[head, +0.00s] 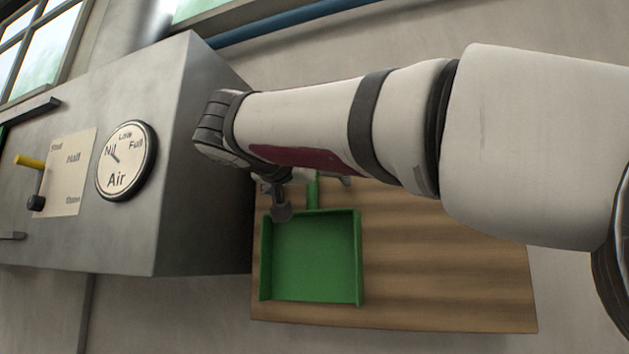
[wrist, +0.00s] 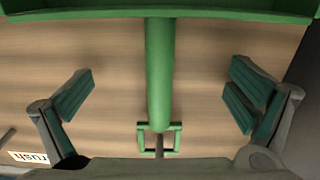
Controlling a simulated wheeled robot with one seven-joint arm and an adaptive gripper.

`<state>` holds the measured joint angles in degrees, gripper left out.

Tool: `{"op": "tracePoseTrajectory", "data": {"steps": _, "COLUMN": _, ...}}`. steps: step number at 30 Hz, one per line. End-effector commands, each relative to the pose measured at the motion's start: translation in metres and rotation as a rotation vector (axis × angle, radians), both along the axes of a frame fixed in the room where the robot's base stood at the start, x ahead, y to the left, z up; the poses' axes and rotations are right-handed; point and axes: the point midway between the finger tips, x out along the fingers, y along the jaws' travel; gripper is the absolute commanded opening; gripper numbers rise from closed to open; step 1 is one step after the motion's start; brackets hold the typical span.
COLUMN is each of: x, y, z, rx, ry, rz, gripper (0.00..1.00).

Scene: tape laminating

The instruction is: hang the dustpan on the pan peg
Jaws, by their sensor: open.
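The green dustpan (head: 310,258) is against the wooden board in the head view, pan down and handle up. In the wrist view its handle (wrist: 160,70) runs down the middle to a square green loop (wrist: 178,140). A thin grey pan peg (wrist: 159,146) shows inside the loop's outline; whether the loop rests on it is hard to tell. My gripper (wrist: 162,97) is open, with one finger on each side of the handle and clear gaps to both. In the head view my arm hides the handle's top and most of the gripper (head: 282,205).
The wooden board (head: 450,285) has bare room right of the dustpan. A grey metal cabinet (head: 200,200) with an Air dial (head: 125,160) and a yellow lever (head: 30,161) stands close on the left. A partly hidden label ending "rush" (wrist: 30,158) is near the left finger.

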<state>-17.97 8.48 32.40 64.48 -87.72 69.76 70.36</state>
Motion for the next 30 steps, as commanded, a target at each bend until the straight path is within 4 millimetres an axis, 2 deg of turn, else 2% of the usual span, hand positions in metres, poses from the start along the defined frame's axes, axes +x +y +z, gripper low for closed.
{"op": "tracePoseTrajectory", "data": {"steps": 16, "x": -0.003, "y": 0.001, "z": 0.001, "rx": 0.002, "ry": -0.002, "rz": 0.002, "gripper": 1.0}}
{"op": "tracePoseTrajectory", "data": {"steps": 30, "x": -0.048, "y": 0.018, "z": 0.001, "rx": 0.001, "ry": -0.003, "rz": 0.004, "gripper": 1.0}}
